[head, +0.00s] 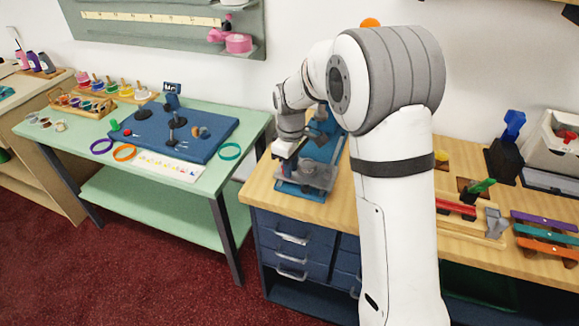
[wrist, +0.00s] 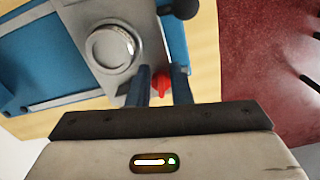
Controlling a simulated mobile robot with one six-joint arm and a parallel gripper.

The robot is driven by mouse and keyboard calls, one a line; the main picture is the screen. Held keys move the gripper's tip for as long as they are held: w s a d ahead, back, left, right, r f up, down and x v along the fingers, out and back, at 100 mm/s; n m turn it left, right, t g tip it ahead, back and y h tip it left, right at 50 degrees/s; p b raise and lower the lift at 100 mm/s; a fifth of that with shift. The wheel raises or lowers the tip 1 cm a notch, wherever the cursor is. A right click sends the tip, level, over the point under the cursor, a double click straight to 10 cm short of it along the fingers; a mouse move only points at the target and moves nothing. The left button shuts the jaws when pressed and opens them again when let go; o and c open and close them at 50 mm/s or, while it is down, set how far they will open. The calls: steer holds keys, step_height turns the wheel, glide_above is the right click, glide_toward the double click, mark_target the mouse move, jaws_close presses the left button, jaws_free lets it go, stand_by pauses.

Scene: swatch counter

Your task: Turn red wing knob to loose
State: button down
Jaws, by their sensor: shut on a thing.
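The red wing knob (wrist: 161,84) shows in the wrist view between the two dark fingers of my gripper (wrist: 161,84). The fingers are shut on it, one on either side. It sits at the edge of a grey plate (wrist: 119,85) on a blue device (wrist: 45,65). In the head view the blue device (head: 321,125) stands on the wooden counter, and my gripper (head: 283,168) reaches down at its near left end. The knob cannot be made out there. Any marking for loose is not readable.
A round silver dial (wrist: 110,48) is on the plate left of the fingers, and a black ball knob (wrist: 181,8) is above them. In the head view a wooden rack with red bars (head: 455,207) lies right of my arm. A green table (head: 190,185) stands left, beyond a gap.

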steer(key=shift+w+n, duration=0.15)
steer(key=shift+n, duration=0.85)
steer(key=c, duration=1.3)
jaws_free()
steer(key=shift+c, duration=0.2)
step_height(320, 180, up, 8)
steer(key=shift+f, duration=0.25)
steer(key=shift+r, duration=0.15)
